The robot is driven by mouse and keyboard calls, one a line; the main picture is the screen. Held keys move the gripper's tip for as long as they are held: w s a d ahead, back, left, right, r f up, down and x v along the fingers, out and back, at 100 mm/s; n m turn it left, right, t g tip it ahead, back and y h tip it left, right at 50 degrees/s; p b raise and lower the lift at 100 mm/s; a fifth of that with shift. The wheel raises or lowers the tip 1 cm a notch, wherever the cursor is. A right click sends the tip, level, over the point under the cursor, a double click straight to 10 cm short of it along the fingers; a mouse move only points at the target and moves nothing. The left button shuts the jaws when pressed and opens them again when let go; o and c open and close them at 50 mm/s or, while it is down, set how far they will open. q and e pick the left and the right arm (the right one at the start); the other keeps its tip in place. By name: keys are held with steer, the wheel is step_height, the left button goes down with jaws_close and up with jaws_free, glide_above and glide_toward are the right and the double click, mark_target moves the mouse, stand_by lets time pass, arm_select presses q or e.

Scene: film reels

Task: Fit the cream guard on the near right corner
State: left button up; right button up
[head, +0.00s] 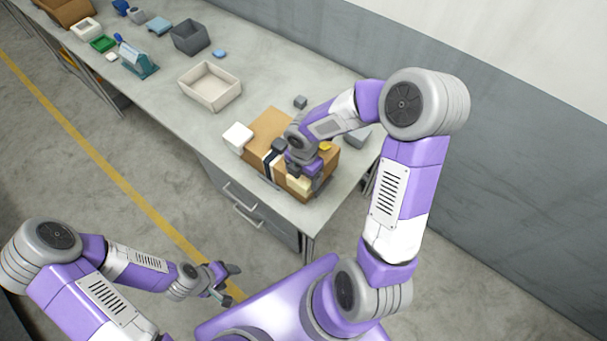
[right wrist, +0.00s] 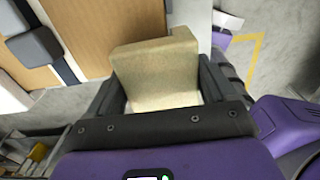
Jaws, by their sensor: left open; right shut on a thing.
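A brown cardboard box (head: 262,127) lies on the near end of the table, with a dark and white band (head: 268,162) across it; the box also shows in the right wrist view (right wrist: 110,30). My right gripper (right wrist: 163,90) is shut on the cream guard (right wrist: 155,70), an angled piece between its fingers. In the head view the guard (head: 299,184) is at the box's near side, partly hidden by my gripper. I cannot tell whether guard and box touch. My left gripper (head: 228,282) is open and empty, away from the table over the floor.
A white block (head: 238,137) stands left of the box, and a cream tray (head: 210,86) lies farther back. A small grey block (head: 300,102) sits behind the box. A yellow thing (head: 325,147) shows beside my right gripper. Grey bins and other items stand along the far table.

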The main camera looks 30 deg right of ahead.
steer(key=shift+f+b, duration=0.45)
steer(key=shift+f, duration=0.2)
steer(key=o, duration=0.9)
steer(key=shift+r, duration=0.1)
steer(key=shift+r, duration=0.15)
step_height(320, 180, up, 13)
steer(key=p, duration=0.3)
